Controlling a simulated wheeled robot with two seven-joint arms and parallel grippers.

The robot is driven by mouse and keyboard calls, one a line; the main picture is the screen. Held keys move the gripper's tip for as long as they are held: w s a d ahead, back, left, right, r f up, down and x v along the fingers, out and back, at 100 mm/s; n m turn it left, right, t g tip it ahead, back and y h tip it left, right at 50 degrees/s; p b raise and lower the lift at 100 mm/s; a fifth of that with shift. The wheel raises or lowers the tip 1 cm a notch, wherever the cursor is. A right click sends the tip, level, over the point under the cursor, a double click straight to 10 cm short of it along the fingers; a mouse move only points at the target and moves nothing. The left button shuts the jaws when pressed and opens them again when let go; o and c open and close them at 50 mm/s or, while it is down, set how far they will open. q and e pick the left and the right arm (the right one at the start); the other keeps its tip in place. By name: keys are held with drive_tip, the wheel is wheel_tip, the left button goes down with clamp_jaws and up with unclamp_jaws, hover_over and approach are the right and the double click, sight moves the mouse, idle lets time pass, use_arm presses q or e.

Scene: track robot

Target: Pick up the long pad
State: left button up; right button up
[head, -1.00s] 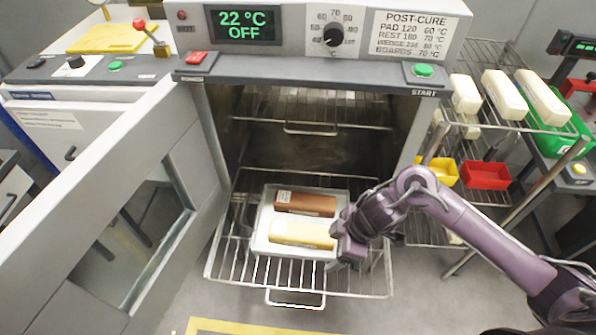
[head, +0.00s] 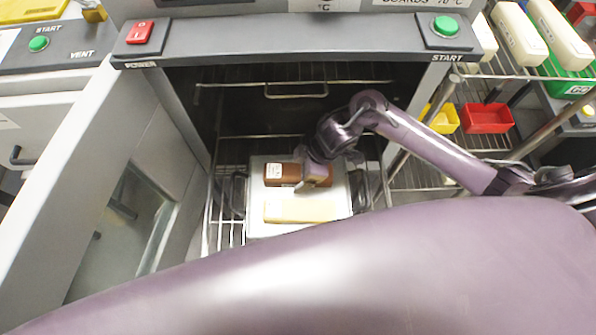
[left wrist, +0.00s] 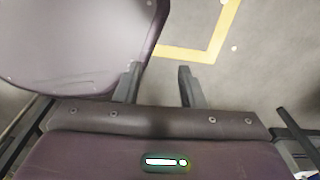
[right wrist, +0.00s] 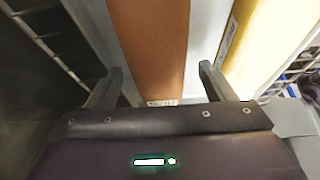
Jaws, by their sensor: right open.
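A brown block (head: 280,174) with a white label and a cream block (head: 300,207) lie side by side on a pale tray (head: 290,231) on the oven's pulled-out rack. I cannot tell which is the long pad. My right gripper (head: 312,180) is over the right part of the brown block and hides some of it. In the right wrist view, its open fingers (right wrist: 160,72) stand on either side of the brown block (right wrist: 150,40), with the cream block (right wrist: 262,40) to the right. My left gripper (left wrist: 158,70) is open and empty above the floor.
The oven door (head: 95,215) hangs open at left. The front panel (head: 290,38) runs above the opening. A wire shelf at right holds cream blocks (head: 520,35), a yellow bin (head: 442,118) and a red bin (head: 486,118). My own purple arm covers the lower foreground.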

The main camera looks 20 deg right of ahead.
drive_tip(key=shift+w+a+f, duration=0.15)
drive_tip(key=shift+a+f, duration=0.1)
drive_tip(key=shift+f, duration=0.4)
drive_tip(key=shift+a+f, duration=0.1)
drive_tip(key=shift+f, duration=0.2)
drive_tip(key=c, duration=0.5)
use_arm(q)
drive_tip(key=shift+w, duration=0.55)
use_arm(e)
drive_tip(key=c, duration=0.6)
drive_tip(key=shift+r, duration=0.15)
